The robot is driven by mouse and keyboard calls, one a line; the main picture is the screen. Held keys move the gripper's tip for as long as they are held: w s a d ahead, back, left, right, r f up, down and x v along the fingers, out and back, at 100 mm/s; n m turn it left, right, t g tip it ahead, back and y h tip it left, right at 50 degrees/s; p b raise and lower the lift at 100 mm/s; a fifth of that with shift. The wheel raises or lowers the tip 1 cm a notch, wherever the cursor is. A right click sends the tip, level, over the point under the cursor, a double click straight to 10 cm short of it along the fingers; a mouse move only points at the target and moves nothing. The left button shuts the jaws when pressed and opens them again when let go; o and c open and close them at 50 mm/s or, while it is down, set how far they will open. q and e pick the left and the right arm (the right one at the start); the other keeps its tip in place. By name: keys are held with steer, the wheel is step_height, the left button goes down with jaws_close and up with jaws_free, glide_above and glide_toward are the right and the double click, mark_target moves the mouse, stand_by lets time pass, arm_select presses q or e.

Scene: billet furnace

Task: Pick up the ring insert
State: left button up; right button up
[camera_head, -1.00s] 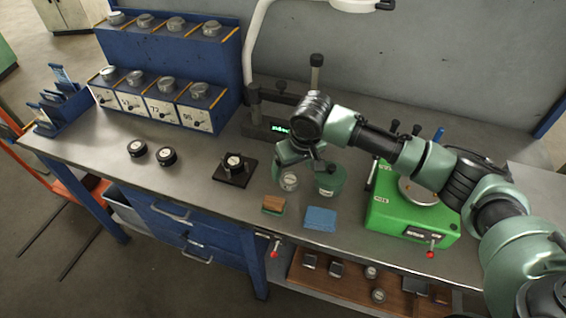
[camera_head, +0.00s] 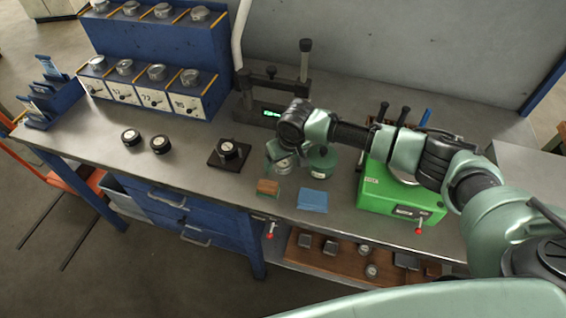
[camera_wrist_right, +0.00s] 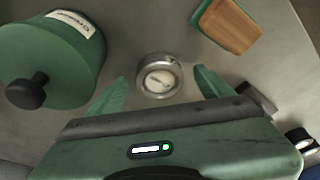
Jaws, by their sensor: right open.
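The ring insert is most likely the small round metal ring (camera_wrist_right: 160,75) with a pale labelled centre, lying on the bench. In the head view it (camera_head: 284,167) is partly covered by my right gripper (camera_head: 282,153). In the right wrist view my right gripper (camera_wrist_right: 161,84) is open, with one green finger on each side of the ring. The fingers look apart from it, and I cannot tell their exact height above the bench. My left gripper is not in view.
A green lidded tin (camera_head: 320,161) stands close beside the ring. A wood-backed block (camera_head: 268,187) and a blue cloth (camera_head: 313,200) lie nearer the front edge. A black fixture (camera_head: 229,153) is to the left, a green machine (camera_head: 400,197) to the right.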

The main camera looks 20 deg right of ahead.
jaws_close()
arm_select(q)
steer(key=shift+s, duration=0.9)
arm_select(e)
steer(key=shift+w+r, duration=0.1)
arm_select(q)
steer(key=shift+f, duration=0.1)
